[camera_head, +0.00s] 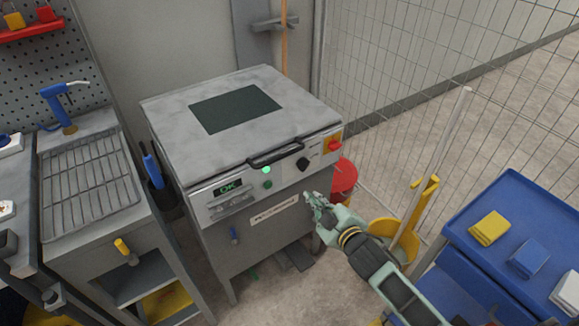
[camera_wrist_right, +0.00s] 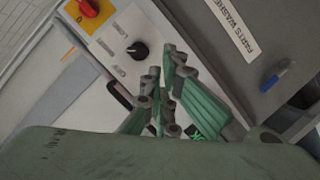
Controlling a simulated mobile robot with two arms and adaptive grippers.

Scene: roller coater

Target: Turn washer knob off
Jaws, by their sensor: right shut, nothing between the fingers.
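The parts washer (camera_head: 220,135) is a grey box-shaped machine with a lid that has a dark panel. Its front shows a lit display reading OK, a lit green light and a black knob (camera_head: 303,164). The knob also shows in the right wrist view (camera_wrist_right: 137,51), beside printed labels. My right gripper (camera_head: 316,203) is shut and empty, in front of the washer and below the knob, apart from it. Its green fingers (camera_wrist_right: 160,95) also show in the right wrist view. My left gripper is not in view.
A red switch on a yellow plate (camera_head: 333,145) sits right of the knob. A handle (camera_head: 275,153) juts from the lid's front edge. A blue cart (camera_head: 520,245) with folded cloths stands right. A red bucket (camera_head: 343,176) and wire fence stand behind my right arm.

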